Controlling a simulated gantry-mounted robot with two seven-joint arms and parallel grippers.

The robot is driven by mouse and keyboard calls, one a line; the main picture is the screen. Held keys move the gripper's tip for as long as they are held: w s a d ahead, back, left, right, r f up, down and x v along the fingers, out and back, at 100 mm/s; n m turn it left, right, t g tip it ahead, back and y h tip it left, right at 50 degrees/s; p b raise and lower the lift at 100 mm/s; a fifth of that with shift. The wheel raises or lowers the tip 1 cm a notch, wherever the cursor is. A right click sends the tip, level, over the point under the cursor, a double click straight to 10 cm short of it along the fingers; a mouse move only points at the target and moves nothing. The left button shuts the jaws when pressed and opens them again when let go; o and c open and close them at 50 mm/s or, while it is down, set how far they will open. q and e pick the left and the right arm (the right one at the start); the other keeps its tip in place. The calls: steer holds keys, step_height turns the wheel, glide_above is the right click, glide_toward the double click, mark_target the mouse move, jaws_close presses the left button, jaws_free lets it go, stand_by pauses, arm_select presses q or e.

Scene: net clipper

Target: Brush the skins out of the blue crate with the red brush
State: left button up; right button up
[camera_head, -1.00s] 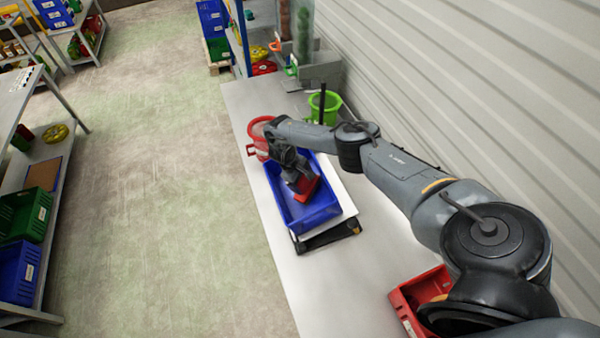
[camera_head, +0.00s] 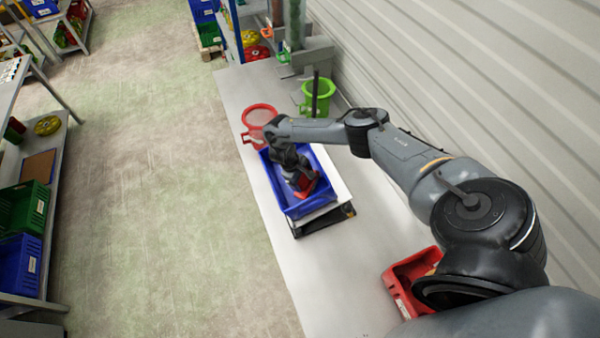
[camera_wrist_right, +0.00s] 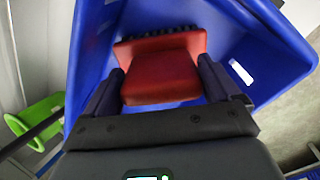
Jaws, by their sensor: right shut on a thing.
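The blue crate (camera_head: 322,203) stands on the pale bench, on a white board over a dark flat device. My right gripper (camera_head: 302,185) reaches down into the crate and is shut on the red brush (camera_head: 308,188). In the right wrist view the red brush (camera_wrist_right: 160,75) sits between the two fingers (camera_wrist_right: 160,88), its dark bristles towards the crate's wall. The blue crate (camera_wrist_right: 85,50) surrounds it there. I cannot make out any skins; the gripper and brush hide part of the crate floor. My left gripper is not in view.
A red round basket (camera_head: 259,117) stands just beyond the crate, and a green bucket (camera_head: 317,97) to its right. A red bin (camera_head: 412,278) is near the bench's front, beside my arm. The bench (camera_head: 308,275) is clear in front of the crate. A corrugated wall (camera_head: 480,90) bounds the right.

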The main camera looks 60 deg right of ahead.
steer(key=shift+w+d+f+b, duration=0.15)
steer(key=shift+w+d+b, duration=0.1)
steer(key=shift+b, duration=0.25)
steer(key=w+d+b, duration=0.4)
steer(key=b, duration=0.2)
steer(key=shift+w+r+b, duration=0.25)
steer(key=shift+w+b, duration=0.05)
steer(key=shift+w, duration=0.05)
steer(key=shift+r, duration=0.1)
stand_by(0.4)
steer(key=shift+p+v, duration=2.9)
steer(key=shift+p, duration=0.1)
steer(key=shift+r, duration=0.1)
